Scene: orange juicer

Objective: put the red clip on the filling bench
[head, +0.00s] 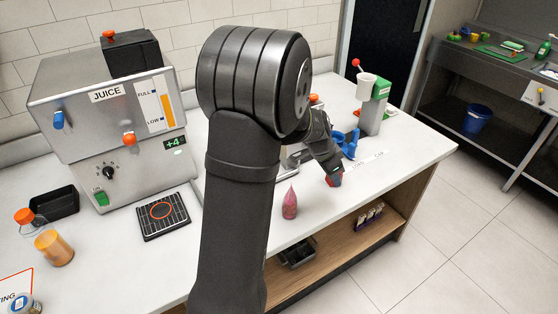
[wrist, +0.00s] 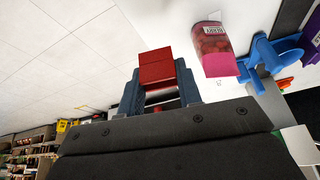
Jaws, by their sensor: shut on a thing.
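My gripper (wrist: 159,92) is shut on the red clip (wrist: 156,66), which sits between its two dark blue-grey fingers in the wrist view. In the head view my gripper (head: 333,175) is low over the front part of the white bench (head: 330,222), right of centre, and the clip is mostly hidden there. I cannot tell whether the clip touches the bench top. A pink pouch (head: 290,203) stands upright on the bench, left of my gripper. A berry pouch (wrist: 214,50) shows beside the clip in the wrist view, apart from it.
The steel juicer (head: 120,130), a black drip grid (head: 163,216) and an orange-filled jar (head: 54,248) are at left. The bench's front right is mostly clear; its edge drops to a wooden shelf (head: 335,250).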

